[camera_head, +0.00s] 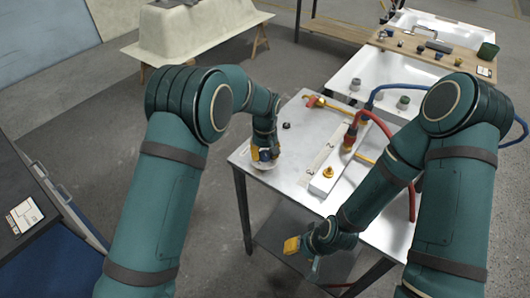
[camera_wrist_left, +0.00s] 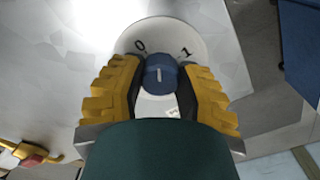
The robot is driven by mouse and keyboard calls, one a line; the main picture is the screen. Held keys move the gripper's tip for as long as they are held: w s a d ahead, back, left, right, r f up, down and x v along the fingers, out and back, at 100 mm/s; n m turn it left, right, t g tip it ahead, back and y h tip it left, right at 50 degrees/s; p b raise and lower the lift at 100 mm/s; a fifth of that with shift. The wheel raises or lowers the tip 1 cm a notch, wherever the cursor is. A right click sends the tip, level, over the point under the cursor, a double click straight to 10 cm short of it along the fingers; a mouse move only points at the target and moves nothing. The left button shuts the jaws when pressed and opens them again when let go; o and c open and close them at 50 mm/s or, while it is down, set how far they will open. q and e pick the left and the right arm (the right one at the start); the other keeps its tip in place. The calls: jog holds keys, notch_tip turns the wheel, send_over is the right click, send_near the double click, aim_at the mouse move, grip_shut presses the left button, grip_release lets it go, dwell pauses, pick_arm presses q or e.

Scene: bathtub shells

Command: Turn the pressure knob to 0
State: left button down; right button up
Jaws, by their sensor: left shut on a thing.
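The pressure knob (camera_wrist_left: 161,72) is blue with a short white line on it. It sits on a round white dial plate (camera_wrist_left: 203,37) marked 0 at upper left and 1 at upper right. The line points roughly straight up in the left wrist view, between the two marks. My left gripper (camera_wrist_left: 160,88) is shut on the knob, one yellow finger on each side. In the head view the left gripper (camera_head: 264,155) is at the metal table's left corner and mostly hides the knob. My right gripper (camera_head: 302,256) hangs low past the table's front edge, apart from the knob; its finger opening is unclear.
The metal table (camera_head: 285,181) holds a white bar with a yellow fitting (camera_head: 328,172), red and blue hoses, a red-yellow part (camera_head: 315,102) and a small black knob (camera_head: 286,126). White basins stand behind. A dark bench (camera_head: 30,185) is at left.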

aim_at(265, 153)
pick_arm(q)
jog(key=n+p, duration=0.1)
jog(key=n, duration=0.5)
jog(key=shift+n, duration=0.3)
dwell(0.4)
jog(key=c, duration=0.6)
grip_release()
jog(key=shift+o, duration=0.2)
jog(key=shift+r, duration=0.1)
notch_tip(265, 153, up, 12)
jog(key=shift+s, duration=0.1)
